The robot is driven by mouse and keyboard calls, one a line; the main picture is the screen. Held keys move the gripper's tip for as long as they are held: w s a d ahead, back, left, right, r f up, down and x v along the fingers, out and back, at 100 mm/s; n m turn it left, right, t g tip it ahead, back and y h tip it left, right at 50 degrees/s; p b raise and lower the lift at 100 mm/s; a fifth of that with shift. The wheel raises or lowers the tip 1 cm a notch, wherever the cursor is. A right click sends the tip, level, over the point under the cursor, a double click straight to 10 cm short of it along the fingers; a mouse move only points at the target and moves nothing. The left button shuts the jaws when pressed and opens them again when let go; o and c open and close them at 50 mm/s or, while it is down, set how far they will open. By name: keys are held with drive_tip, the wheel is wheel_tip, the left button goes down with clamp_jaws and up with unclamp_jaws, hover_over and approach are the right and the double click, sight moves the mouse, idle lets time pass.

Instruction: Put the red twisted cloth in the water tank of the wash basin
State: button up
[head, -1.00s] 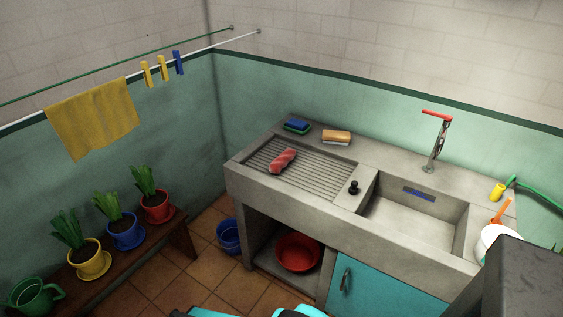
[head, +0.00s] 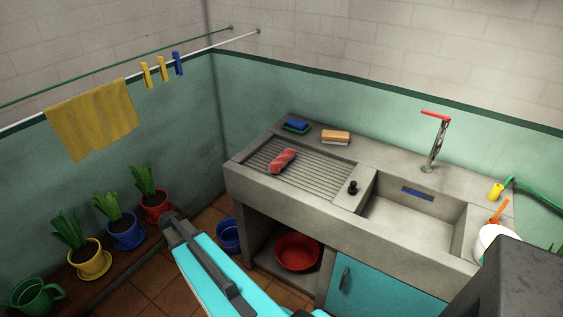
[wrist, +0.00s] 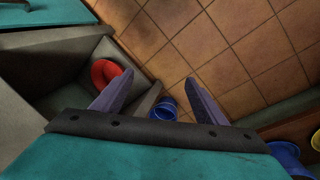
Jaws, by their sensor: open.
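The red twisted cloth (head: 282,160) lies on the ribbed washboard (head: 305,178) in the left part of the concrete wash basin, in the head view. The water tank (head: 410,222) is the deep compartment to the right, under the tap (head: 436,140); the visible part of its floor looks bare. In the wrist view my gripper (wrist: 160,92) is open and empty, pointing down over the floor. In the head view my arm is in front of the basin, low and left of it, apart from the cloth. The cloth is not in the wrist view.
A black plug (head: 352,187) stands on the ledge between washboard and tank. A blue sponge (head: 296,125) and a brush (head: 335,137) lie on the back rim. A white bowl (head: 490,238) sits at the right. Potted plants (head: 122,225) stand at the left.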

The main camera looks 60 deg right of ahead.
drive_tip(key=d+r+m+h, duration=0.1)
drive_tip(key=d+r+m, duration=0.1)
drive_tip(key=d+r, duration=0.6)
drive_tip(key=d+r+m+t+h, duration=0.1)
drive_tip(key=d+r+m, duration=0.1)
drive_tip(key=d+r, duration=0.7)
drive_tip(key=d+r+m+p, duration=0.1)
drive_tip(key=d+r+m, duration=0.1)
drive_tip(key=d+r, duration=0.7)
drive_tip(key=shift+s+d+t+h, duration=0.15)
drive_tip(key=shift+d+t+h, duration=0.05)
drive_tip(key=shift+d, duration=0.95)
drive_tip(key=shift+s+d+t+h, duration=0.1)
drive_tip(key=shift+d+t+h, duration=0.1)
drive_tip(key=shift+d, duration=0.9)
drive_tip(key=m, duration=0.2)
approach(281, 157)
wheel_tip(281, 157, up, 3)
drive_tip(key=a, duration=0.3)
drive_tip(key=shift+w+d+f+h, duration=0.15)
drive_tip(key=shift+d+h, duration=0.1)
drive_tip(key=shift+h, duration=0.15)
drive_tip(key=shift+p+x, duration=1.3)
drive_tip(key=shift+x, duration=2.95)
drive_tip(key=shift+d+f, duration=0.1)
